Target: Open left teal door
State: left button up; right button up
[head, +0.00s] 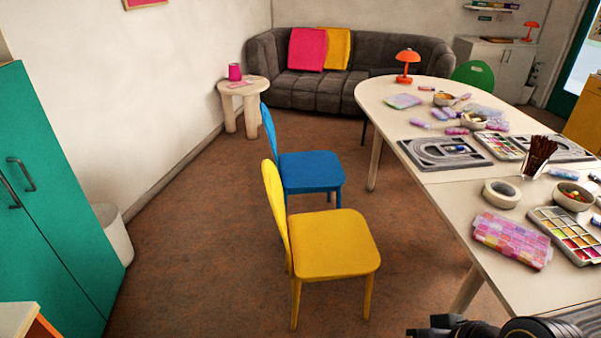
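A teal cabinet with two doors stands at the left edge of the head view. Its left teal door (25,262) is partly cut off by the frame and looks closed. A dark handle (8,191) sits on it close to the seam. The right teal door (62,190) also looks closed, with its own dark handle (21,174). My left gripper is not in view. A dark part of my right arm, with what may be its gripper (450,326), shows at the bottom right edge, far from the cabinet. Its fingers cannot be made out.
A yellow chair (330,243) and a blue chair (311,171) stand mid-floor beside a long craft table (455,192). A white bin (114,236) stands beside the cabinet. A pale tabletop corner (14,318) shows at bottom left. Brown floor (200,250) is clear between cabinet and chairs.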

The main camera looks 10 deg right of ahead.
aim_at(30, 269)
jog(key=u, duration=1.7)
jog(key=i+l+u, duration=0.15)
jog(key=i+u, duration=0.25)
jog(key=i+l+u, duration=0.35)
jog(key=i, duration=0.25)
jog(key=i+l+u, duration=0.4)
jog(key=i+l, duration=0.05)
jog(key=l, duration=0.05)
